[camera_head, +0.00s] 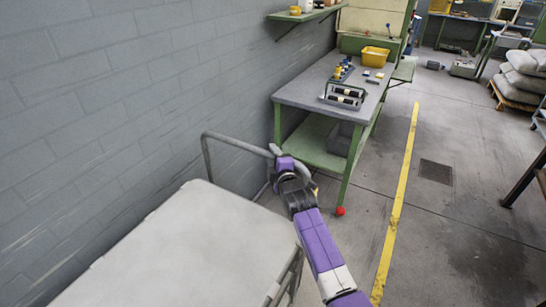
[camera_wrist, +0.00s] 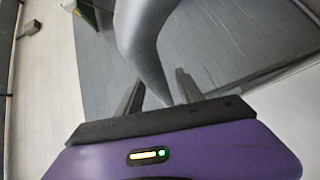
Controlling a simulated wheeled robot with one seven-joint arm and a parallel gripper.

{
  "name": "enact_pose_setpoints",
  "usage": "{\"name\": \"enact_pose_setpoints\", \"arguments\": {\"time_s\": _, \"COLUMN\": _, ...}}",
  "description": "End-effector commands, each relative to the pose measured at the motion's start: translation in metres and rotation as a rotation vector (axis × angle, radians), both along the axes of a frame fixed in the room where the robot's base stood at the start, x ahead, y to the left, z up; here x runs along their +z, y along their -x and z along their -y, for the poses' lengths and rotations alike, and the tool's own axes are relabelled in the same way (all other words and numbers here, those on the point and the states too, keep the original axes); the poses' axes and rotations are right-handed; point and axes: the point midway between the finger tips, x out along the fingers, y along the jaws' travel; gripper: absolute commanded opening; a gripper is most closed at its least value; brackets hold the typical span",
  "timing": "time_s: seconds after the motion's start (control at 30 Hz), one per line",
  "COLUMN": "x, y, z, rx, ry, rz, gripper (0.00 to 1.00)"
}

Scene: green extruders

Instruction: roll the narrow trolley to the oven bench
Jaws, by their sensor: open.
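The trolley (camera_head: 190,250) has a pale grey flat top and fills the lower left of the head view. Its bent grey tube handle (camera_head: 225,141) rises at the far end, near the wall. My gripper (camera_head: 283,162) is at the right-hand bend of this handle. In the wrist view the grey tube (camera_wrist: 143,35) comes down between the two dark fingers of my open gripper (camera_wrist: 158,92). Whether the fingers touch the tube cannot be told. A box-like machine, perhaps an oven, (camera_head: 506,11) stands on a bench at the far top right.
A green-legged workbench (camera_head: 295,93) with a yellow bin (camera_head: 375,56) stands just beyond the handle. A grey block wall (camera_head: 110,90) runs along the left. A yellow floor line (camera_head: 405,170) and open floor lie right. Sacks (camera_head: 525,70) sit on a pallet.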

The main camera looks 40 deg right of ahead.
Motion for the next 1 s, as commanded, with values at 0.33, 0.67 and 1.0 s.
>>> {"name": "enact_pose_setpoints", "arguments": {"time_s": 0.33, "x": -0.0002, "y": 0.0000, "z": 0.0001, "rx": 0.000, "ry": 0.000, "rz": 0.000, "gripper": 0.19}}
{"name": "enact_pose_setpoints", "arguments": {"time_s": 0.67, "x": -0.0005, "y": 0.0001, "z": -0.0002, "rx": 0.000, "ry": 0.000, "rz": -0.001, "gripper": 0.00}}
{"name": "enact_pose_setpoints", "arguments": {"time_s": 1.0, "x": -0.0007, "y": 0.0001, "z": -0.0004, "rx": 0.000, "ry": 0.000, "rz": -0.001, "gripper": 0.00}}
